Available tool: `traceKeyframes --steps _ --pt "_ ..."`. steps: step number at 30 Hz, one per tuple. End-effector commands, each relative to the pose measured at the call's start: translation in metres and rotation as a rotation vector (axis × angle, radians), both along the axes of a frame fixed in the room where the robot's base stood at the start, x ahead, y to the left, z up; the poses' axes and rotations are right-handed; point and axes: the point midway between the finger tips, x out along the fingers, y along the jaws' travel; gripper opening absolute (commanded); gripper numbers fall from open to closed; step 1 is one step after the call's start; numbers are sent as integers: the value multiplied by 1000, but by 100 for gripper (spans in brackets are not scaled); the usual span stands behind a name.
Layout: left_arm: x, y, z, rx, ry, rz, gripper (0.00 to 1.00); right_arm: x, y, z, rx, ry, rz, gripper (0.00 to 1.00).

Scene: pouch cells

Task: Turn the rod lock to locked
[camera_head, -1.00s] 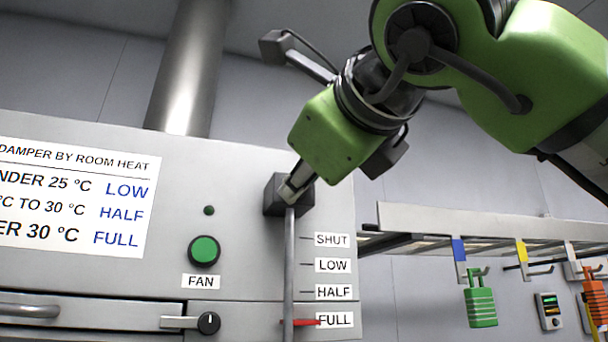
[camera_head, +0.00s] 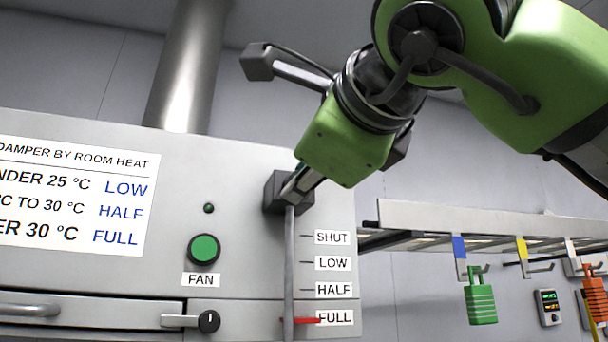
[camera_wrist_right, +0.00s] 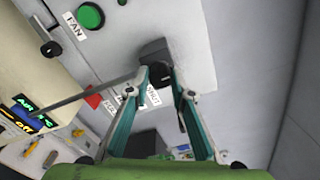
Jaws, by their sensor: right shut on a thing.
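The rod lock is a dark block (camera_head: 274,192) at the top of the grey damper rod (camera_head: 289,262), on the pale cabinet front. My right gripper (camera_head: 296,190) reaches it from the upper right. In the right wrist view the lock's dark round knob (camera_wrist_right: 159,76) sits between my right gripper's fingertips (camera_wrist_right: 160,80), which are shut on it. The fingers hide part of the knob in the head view, and no lock marking is readable. A red pointer (camera_head: 305,320) on the rod is level with the FULL label (camera_head: 335,317). My left gripper is not in view.
A green FAN button (camera_head: 204,249) and a small black knob (camera_head: 208,321) are left of the rod. A rail (camera_head: 470,222) to the right carries hooks with a green padlock (camera_head: 481,303) and an orange one (camera_head: 596,304). A metal duct (camera_head: 188,70) rises behind.

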Motion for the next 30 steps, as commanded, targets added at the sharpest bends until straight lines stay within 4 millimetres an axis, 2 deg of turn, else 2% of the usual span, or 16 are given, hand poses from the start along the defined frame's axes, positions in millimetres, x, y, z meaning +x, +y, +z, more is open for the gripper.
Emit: traceKeyframes --steps 2,3,4,5,17,20,30 --pt "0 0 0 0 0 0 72 0 0 0 -1 -2 0 0" --pt "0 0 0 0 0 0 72 0 0 0 -1 -1 0 30" --pt "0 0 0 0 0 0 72 0 0 0 -1 -1 0 37" --pt "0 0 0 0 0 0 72 0 0 0 -1 0 0 39" --pt "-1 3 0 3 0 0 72 -5 -2 1 1 -1 0 39" --pt "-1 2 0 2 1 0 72 -18 -5 1 2 -3 2 39" --pt "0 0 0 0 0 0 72 -85 -28 1 0 -5 0 39"
